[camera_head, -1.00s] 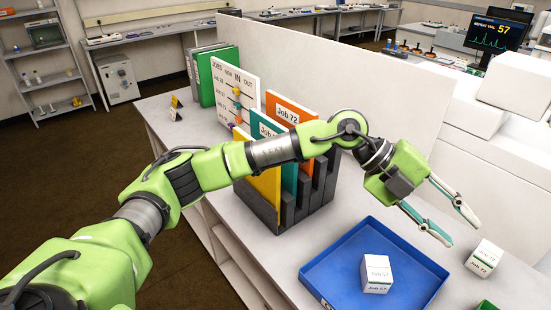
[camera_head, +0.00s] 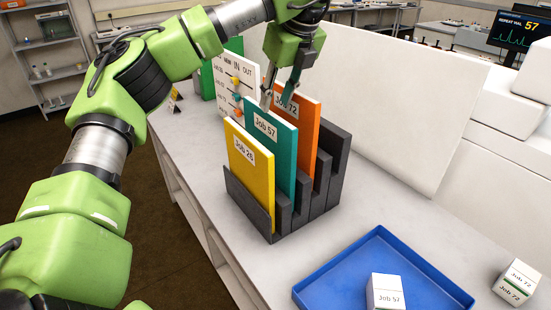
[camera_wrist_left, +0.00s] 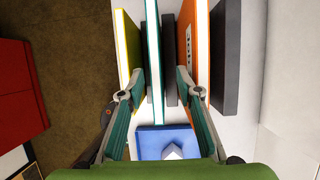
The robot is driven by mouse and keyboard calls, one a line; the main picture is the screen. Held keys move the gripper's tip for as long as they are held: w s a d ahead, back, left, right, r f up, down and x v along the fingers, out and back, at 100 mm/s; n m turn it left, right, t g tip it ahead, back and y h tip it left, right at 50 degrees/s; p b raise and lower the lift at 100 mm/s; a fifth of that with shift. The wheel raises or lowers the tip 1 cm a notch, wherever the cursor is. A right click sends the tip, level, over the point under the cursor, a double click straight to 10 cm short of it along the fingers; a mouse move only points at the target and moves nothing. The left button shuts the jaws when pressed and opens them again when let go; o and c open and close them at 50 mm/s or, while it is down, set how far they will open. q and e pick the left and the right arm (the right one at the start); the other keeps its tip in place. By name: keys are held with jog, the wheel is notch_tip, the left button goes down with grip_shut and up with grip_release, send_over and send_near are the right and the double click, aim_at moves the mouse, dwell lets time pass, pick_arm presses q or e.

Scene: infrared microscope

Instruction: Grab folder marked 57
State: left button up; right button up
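The teal folder marked Job 57 (camera_head: 270,150) stands upright in a dark grey rack (camera_head: 247,205), between a yellow folder marked Job 25 or similar (camera_head: 252,172) and an orange folder marked Job 72 (camera_head: 308,120). My left gripper (camera_head: 277,98) points down at the teal folder's top edge. In the left wrist view the gripper (camera_wrist_left: 157,75) is open, one finger on each side of the teal folder (camera_wrist_left: 154,50). The folder looks thin with gaps to both fingers. My right gripper is out of view.
A blue tray (camera_head: 345,262) holds a white box marked Job 57 (camera_head: 386,293). Another box marked Job 72 (camera_head: 516,283) stands to its right. A white in/out board (camera_head: 232,88) stands behind the rack. A white partition (camera_head: 410,110) runs along the right.

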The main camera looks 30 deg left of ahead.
pick_arm(q)
jog(key=shift+s+a+f, duration=0.2)
jog(key=shift+s+f, duration=0.1)
jog(key=shift+f, duration=0.05)
send_over(264, 137)
jog(key=d, duration=0.1)
notch_tip(264, 137, down, 5)
jog(key=shift+d+r, duration=0.1)
jog(key=shift+r, duration=0.05)
jog(key=shift+p+x, duration=0.8)
jog(key=shift+x, duration=0.55)
jog(key=p+x, duration=0.1)
jog(key=x, duration=0.2)
jog(key=shift+w+f+p, duration=0.2)
jog(key=shift+f+p, duration=0.1)
jog(key=shift+p, duration=0.1)
jog(key=shift+f, duration=0.45)
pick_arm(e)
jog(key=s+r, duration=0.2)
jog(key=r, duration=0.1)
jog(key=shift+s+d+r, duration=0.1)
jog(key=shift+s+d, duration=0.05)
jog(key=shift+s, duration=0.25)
pick_arm(q)
jog(key=shift+f+b, duration=0.2)
jog(key=shift+b, duration=0.2)
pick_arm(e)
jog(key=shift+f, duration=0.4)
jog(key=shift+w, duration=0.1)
